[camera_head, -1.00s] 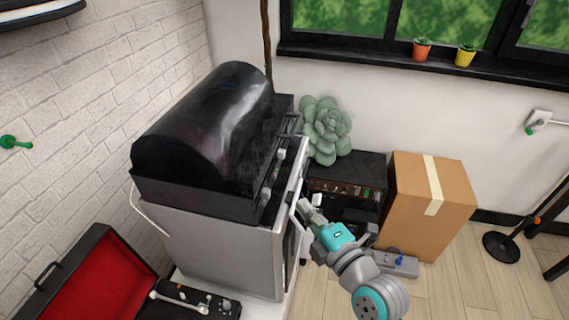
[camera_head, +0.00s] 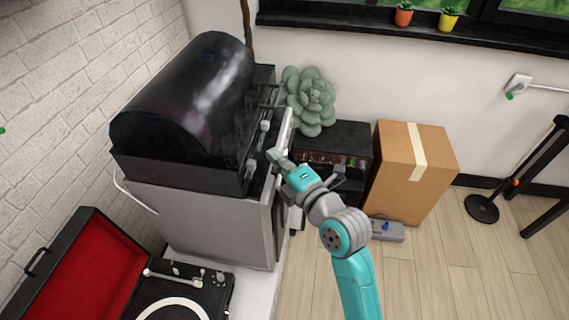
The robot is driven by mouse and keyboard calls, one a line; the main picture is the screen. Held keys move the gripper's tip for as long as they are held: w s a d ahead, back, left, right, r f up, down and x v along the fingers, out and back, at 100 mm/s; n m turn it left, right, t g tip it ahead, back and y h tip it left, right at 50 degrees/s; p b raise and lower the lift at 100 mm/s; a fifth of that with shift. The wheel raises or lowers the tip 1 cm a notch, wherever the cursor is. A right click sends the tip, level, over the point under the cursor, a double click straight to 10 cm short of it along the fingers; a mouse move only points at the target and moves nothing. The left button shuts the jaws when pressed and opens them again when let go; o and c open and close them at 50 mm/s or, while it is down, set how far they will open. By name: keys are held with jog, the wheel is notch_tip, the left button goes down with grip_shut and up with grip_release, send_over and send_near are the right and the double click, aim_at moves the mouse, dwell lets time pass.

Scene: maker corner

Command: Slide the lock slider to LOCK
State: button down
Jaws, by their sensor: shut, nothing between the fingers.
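A white machine (camera_head: 225,222) with a black domed lid (camera_head: 190,95) stands left of centre. Small light-coloured controls (camera_head: 264,126) sit along its right-facing front. I cannot tell which of them is the lock slider, and no LOCK marking is readable. My gripper (camera_head: 274,156) is shut and empty at the upper part of this front, close to the panel. I cannot tell whether it touches a control. My gripper hides part of the front behind it.
An open record player (camera_head: 205,287) with a red-lined lid stands at the lower left. A black unit with knobs (camera_head: 335,137) and a cardboard box (camera_head: 391,180) stand behind my arm. A grey device (camera_head: 391,234) lies on the floor. The floor at the right is mostly clear.

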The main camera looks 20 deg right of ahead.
aim_at(261, 127)
jog(key=x, duration=0.5)
jog(key=shift+w+d, duration=0.7)
jog(key=shift+w, duration=0.3)
jog(key=shift+w+d, duration=0.35)
jog(key=shift+w, duration=0.3)
